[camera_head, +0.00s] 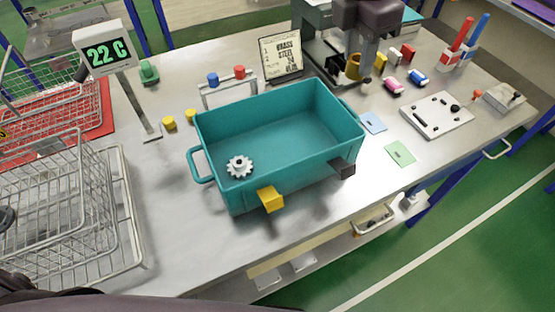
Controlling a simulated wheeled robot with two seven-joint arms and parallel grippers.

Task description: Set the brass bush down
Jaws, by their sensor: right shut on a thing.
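The brass bush (352,67) is a short yellow-gold ring at the back of the bench, right of the small sign. My right gripper (361,64) reaches down from the top of the frame and is shut on the bush. Its grey fingers hide part of the bush. Whether the bush touches the surface beneath it, I cannot tell. My left gripper is not clearly in view.
A teal tote (215,190) holding a white gear (239,166) fills the middle. A grey-green machine (312,18) stands behind my gripper. Small coloured parts and a white pegged plate (437,115) lie right. Wire baskets (75,225) crowd the left.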

